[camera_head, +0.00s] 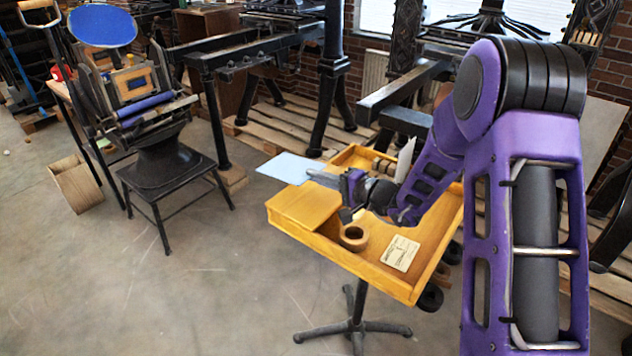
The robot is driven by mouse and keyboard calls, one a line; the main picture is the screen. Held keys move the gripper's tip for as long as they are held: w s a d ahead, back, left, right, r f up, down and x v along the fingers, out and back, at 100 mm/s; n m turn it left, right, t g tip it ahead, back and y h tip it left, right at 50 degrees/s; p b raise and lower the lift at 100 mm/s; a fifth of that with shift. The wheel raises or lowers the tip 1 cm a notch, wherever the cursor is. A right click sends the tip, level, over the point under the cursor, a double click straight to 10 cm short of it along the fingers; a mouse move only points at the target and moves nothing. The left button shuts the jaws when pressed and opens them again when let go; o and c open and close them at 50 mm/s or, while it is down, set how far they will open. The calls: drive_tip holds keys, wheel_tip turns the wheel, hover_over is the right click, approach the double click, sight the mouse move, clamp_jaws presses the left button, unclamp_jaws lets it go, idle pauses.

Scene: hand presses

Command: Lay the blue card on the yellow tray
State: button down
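The pale blue card (290,168) is roughly level at the back left corner of the yellow tray (415,288), mostly out past its edge. My gripper (325,178) reaches in from the right over the tray, with its fingertips at the card's right end. It looks shut on the card, which sticks out to the left. The yellow tray stands on a dark pedestal and has a raised flat section (305,207) at its left. My arm hides part of the tray's right and back.
In the tray are a tape roll (354,238), a cream printed label (400,252) and small round items (382,166) at the back. A white sheet (405,157) stands behind my gripper. A hand press (155,150) stands left; open floor lies in front of it.

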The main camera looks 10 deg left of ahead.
sight(316, 209)
drive_tip(key=shift+a+f, duration=0.15)
drive_tip(key=shift+a, duration=0.05)
drive_tip(key=shift+f+b, duration=1)
drive_tip(key=shift+f, duration=2.65)
drive_tip(key=c, duration=0.9)
unclamp_jaws()
drive_tip(key=shift+d, duration=0.1)
drive_tip(key=shift+f, duration=0.2)
